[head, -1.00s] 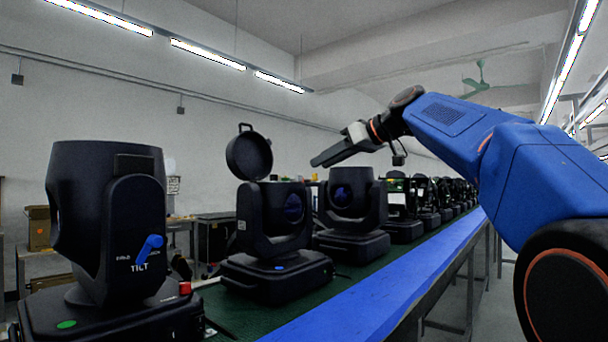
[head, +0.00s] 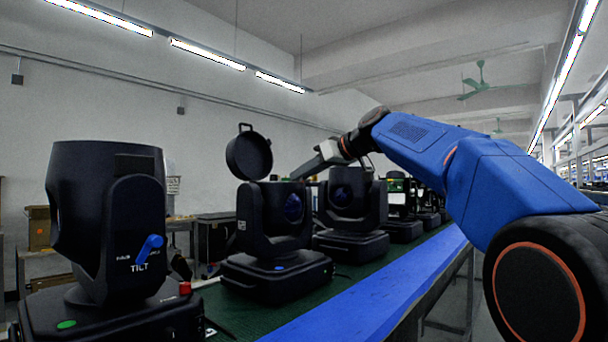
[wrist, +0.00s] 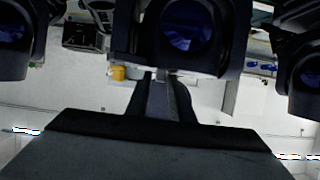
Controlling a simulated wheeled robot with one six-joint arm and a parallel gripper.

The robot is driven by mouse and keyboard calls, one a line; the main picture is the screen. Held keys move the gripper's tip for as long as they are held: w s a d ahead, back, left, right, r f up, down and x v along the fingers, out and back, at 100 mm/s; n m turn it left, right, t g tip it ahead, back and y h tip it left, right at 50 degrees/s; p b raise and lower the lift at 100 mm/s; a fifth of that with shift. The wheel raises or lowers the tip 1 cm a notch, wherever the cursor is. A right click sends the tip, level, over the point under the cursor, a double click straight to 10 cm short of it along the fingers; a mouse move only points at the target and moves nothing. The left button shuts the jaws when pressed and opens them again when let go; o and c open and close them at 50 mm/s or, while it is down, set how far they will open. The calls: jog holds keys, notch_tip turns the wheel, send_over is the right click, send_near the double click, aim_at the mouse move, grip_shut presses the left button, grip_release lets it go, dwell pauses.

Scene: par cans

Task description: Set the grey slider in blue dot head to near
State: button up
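The blue dot head (head: 268,222) is a black moving head with a blue dot (head: 279,267) on its base. It stands in the middle of the head view, its round lid (head: 248,157) swung up. I cannot make out a grey slider; the inside under the lid is hidden. My gripper (head: 296,175) is above and to the right of this head's top, pointing left and down. In the wrist view its dark fingers (wrist: 163,100) reach up from a broad dark body, with blue-lensed heads beyond. Whether the fingers are parted is unclear; nothing held is visible.
A green dot head (head: 108,225) with a blue tilt lever (head: 149,247) stands close at left. Another head (head: 352,205) stands right of the blue dot head, near my gripper, with more behind. A blue strip (head: 370,295) edges the green bench.

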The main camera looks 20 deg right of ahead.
grip_shut()
jog(key=shift+s+a, duration=0.7)
jog(key=shift+a, duration=0.3)
jog(key=shift+o, duration=2.1)
grip_release()
jog(key=v, duration=1.7)
jog(key=shift+s+d, duration=0.2)
